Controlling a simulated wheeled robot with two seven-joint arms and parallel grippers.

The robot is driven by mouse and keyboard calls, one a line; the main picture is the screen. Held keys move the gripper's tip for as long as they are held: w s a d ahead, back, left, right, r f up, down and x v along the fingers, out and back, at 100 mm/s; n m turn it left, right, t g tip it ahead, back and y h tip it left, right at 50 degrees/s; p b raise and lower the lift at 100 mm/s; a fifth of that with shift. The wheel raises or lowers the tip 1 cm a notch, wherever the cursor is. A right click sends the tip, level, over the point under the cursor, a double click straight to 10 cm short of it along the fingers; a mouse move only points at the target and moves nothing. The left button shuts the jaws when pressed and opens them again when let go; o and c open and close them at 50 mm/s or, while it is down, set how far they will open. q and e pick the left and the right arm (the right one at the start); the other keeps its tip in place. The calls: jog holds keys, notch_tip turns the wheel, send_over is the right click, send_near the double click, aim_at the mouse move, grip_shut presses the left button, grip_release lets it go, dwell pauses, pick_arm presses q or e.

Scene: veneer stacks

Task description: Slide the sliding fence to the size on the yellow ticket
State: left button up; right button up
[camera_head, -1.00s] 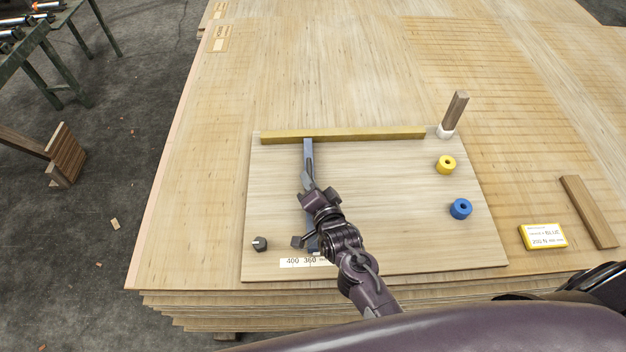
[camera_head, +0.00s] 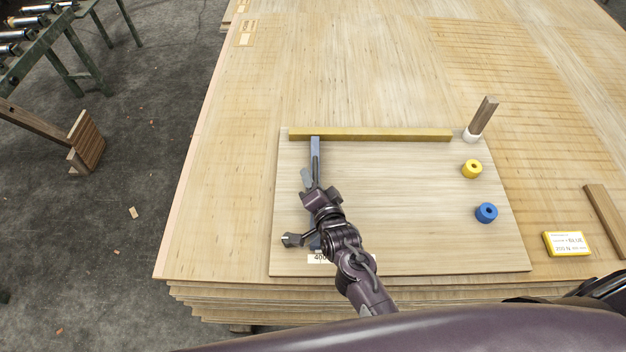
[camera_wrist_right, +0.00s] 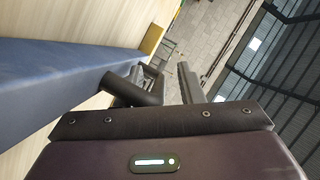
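The sliding fence (camera_head: 315,155) is a blue-grey bar running front to back across the pale board (camera_head: 400,240). Its far end meets the yellow-brown rail (camera_head: 370,134). My right gripper (camera_head: 308,181) is at the fence, over its middle part. The wrist view shows the blue fence (camera_wrist_right: 50,85) close beside the fingers (camera_wrist_right: 172,85), with a dark cylinder near them; the grip itself is unclear. A scale label (camera_head: 318,258) at the board's front shows "400"; my arm hides part of it. The yellow ticket (camera_head: 567,243) lies at the right, its legible text including "BLUE" and "200 N". My left gripper is out of view.
A dark knob (camera_head: 291,240) sits at the board's front left, close to the fence's front end. A wooden post (camera_head: 484,115) stands at the back right corner. The board's middle is clear.

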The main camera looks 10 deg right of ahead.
jog(key=shift+s, duration=0.15)
jog(key=v, duration=0.7)
jog(key=shift+s+r, duration=0.1)
jog(key=shift+s, duration=0.15)
dwell(0.3)
